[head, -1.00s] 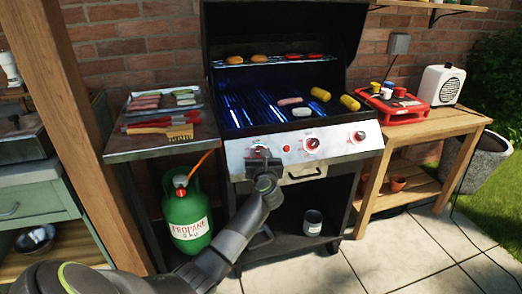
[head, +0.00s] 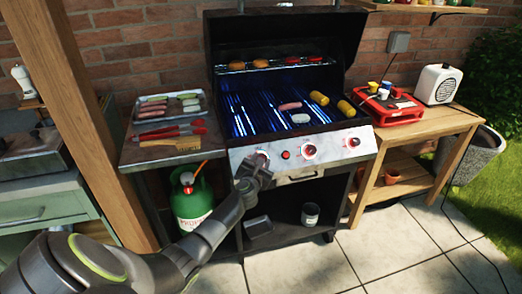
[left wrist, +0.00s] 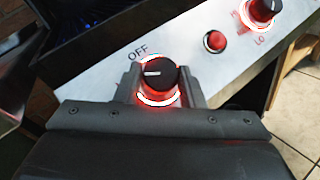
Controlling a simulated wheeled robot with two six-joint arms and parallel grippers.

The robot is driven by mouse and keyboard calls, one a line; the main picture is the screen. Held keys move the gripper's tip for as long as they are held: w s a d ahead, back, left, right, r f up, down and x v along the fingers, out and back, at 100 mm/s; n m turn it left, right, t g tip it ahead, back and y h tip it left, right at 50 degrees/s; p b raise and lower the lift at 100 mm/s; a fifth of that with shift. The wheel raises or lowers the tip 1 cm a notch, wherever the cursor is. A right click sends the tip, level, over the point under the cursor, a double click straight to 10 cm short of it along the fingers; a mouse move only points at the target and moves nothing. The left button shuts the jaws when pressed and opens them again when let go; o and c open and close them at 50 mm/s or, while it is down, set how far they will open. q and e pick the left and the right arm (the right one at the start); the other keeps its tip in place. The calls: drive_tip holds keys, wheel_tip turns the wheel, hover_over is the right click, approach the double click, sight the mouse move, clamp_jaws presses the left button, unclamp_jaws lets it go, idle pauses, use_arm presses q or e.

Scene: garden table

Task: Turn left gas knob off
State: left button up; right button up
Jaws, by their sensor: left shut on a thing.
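The left gas knob (left wrist: 157,75) is black with a white pointer line and a glowing red ring around its base. In the left wrist view its pointer line points left, and the word OFF stands above and left of it. In the head view the knob (head: 262,155) is partly hidden by my gripper at the left of the grill's steel front panel (head: 330,150). My left gripper (head: 262,166) is shut on this knob, with a finger on each side of it in the left wrist view (left wrist: 160,88). My right gripper is not in view.
A red button (head: 286,155) and two more knobs sit right of it on the panel. A green propane tank (head: 191,200) stands below left.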

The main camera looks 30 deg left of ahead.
use_arm(q)
drive_tip(key=m+h+p, duration=0.1)
drive_tip(key=m+p, duration=0.1)
drive_tip(key=p, duration=0.1)
drive_tip(key=r+m+h+p, duration=0.1)
drive_tip(key=m+h+p, duration=0.1)
drive_tip(key=p, duration=0.1)
drive_tip(key=m+g+h+p, duration=0.1)
drive_tip(key=m+p, duration=0.1)
drive_tip(key=p, duration=0.1)
drive_tip(key=shift+a+r, duration=0.15)
drive_tip(key=shift+a, duration=0.1)
drive_tip(key=shift+w+m+g+h+p, duration=0.1)
drive_tip(key=shift+m+g+h+p, duration=0.2)
drive_tip(key=shift+m+h, duration=0.3)
drive_tip(key=shift+a+m+g+h+p, duration=0.1)
drive_tip(key=shift+m+g+h+p, duration=0.55)
drive_tip(key=shift+m, duration=0.55)
drive_tip(key=shift+w+m+g+h, duration=0.1)
drive_tip(key=shift+m+g+h, duration=0.45)
drive_tip(key=shift+m+g, duration=0.6)
drive_tip(key=shift+f+m, duration=0.2)
drive_tip(key=shift+m, duration=0.15)
drive_tip(key=o, duration=1)
